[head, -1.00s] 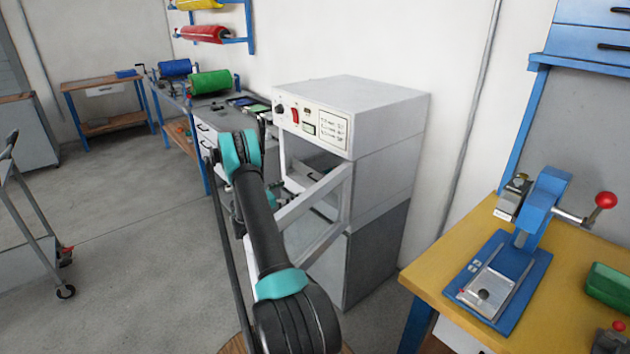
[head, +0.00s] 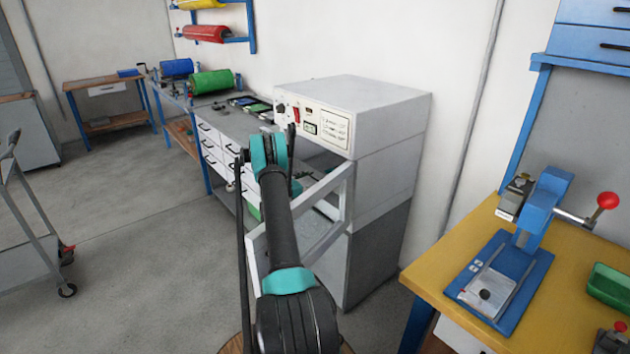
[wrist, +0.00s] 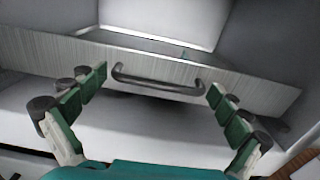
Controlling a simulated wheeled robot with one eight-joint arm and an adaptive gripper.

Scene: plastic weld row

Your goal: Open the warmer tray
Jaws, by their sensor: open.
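The warmer (head: 385,125) is a white and grey cabinet with a control panel; its framed door (head: 322,187) stands open. In the wrist view, the warmer tray (wrist: 255,85) has a wide brushed-metal front with a dark bar handle (wrist: 160,86). My gripper (wrist: 157,80) is open, its green-padded fingers either side of the handle near its ends. Nothing is clamped; I cannot tell whether the fingers touch the handle. In the head view my arm hides most of the gripper and the tray front.
The open door frame stands close beside my arm. A yellow-topped bench (head: 450,250) with a blue press (head: 541,205) is at right. A grey bench with white drawers (head: 212,150) is behind at left. A cart (head: 40,250) stands far left, with clear floor between.

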